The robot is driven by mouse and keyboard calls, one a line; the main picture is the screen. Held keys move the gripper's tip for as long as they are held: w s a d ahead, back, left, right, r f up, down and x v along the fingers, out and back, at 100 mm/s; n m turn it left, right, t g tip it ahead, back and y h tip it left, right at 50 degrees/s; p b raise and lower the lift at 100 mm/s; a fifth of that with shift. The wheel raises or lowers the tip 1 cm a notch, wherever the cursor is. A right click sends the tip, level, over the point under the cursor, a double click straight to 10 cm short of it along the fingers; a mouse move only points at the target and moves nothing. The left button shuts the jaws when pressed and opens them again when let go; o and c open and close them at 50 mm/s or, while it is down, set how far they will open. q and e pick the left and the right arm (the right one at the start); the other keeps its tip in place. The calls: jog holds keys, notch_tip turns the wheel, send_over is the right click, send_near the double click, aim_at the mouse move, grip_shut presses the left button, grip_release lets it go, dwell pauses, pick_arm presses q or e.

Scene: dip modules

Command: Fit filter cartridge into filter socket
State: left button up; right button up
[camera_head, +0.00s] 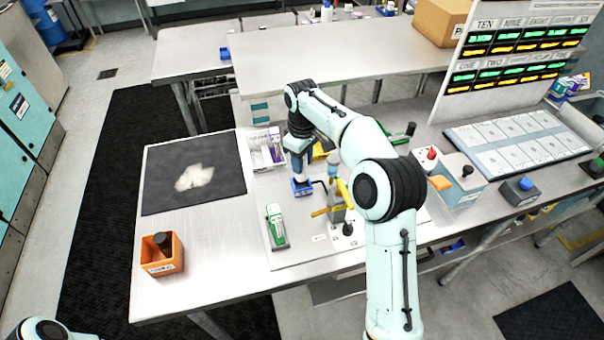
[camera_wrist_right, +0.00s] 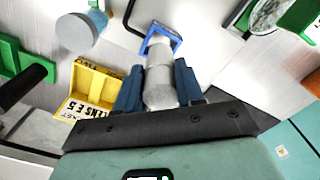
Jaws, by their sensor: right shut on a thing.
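My right gripper (camera_head: 300,172) points down over the work table. In the right wrist view its two blue fingers (camera_wrist_right: 158,88) are shut on a grey-white cylinder, which looks like the filter cartridge (camera_wrist_right: 160,85). The cartridge's narrower far end lies at a blue square-rimmed holder, likely the filter socket (camera_wrist_right: 172,38). The blue socket also shows in the head view (camera_head: 302,189), just below the gripper. I cannot tell how deep the cartridge's end sits in it. Only part of my left arm shows at the bottom left; its gripper is out of view.
A green holder (camera_head: 276,228), an orange box (camera_head: 162,256) and a dark mat (camera_head: 194,172) are on the table.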

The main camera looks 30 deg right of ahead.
notch_tip(320, 180, down, 6)
jog(key=shift+r+b, duration=0.2)
jog(key=shift+b, duration=0.25)
pick_arm(q)
jog(key=shift+s+f, duration=0.65)
jog(key=shift+s, duration=0.1)
jog(key=shift+w, duration=0.1)
pick_arm(e)
jog(key=shift+w, duration=0.1)
jog(key=shift+f, duration=0.15)
jog(key=o, duration=1)
jog(key=shift+o, duration=0.2)
